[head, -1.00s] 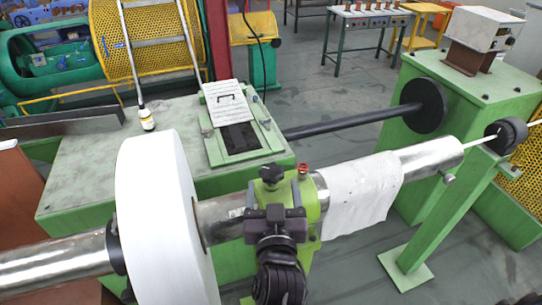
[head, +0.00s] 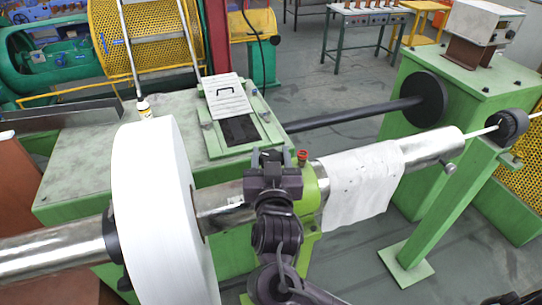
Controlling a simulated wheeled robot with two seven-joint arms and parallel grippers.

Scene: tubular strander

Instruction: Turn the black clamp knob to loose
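The black clamp knob sits on top of the green clamp (head: 311,188), which is around the steel tube (head: 222,197). In the head view the knob is almost wholly hidden by my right gripper (head: 270,158). The gripper's fingers point away from me at the knob's place. A dark shape shows between the fingertips, but I cannot tell whether they touch or grip the knob. A small red knob (head: 302,155) stands on the clamp just right of the gripper. My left gripper is not in view.
A large white reel (head: 152,215) is on the tube left of the clamp. A white cloth (head: 360,185) hangs over the tube to the right. Behind is a green machine housing (head: 85,165) with a lidded opening. A green post (head: 440,205) stands at the right.

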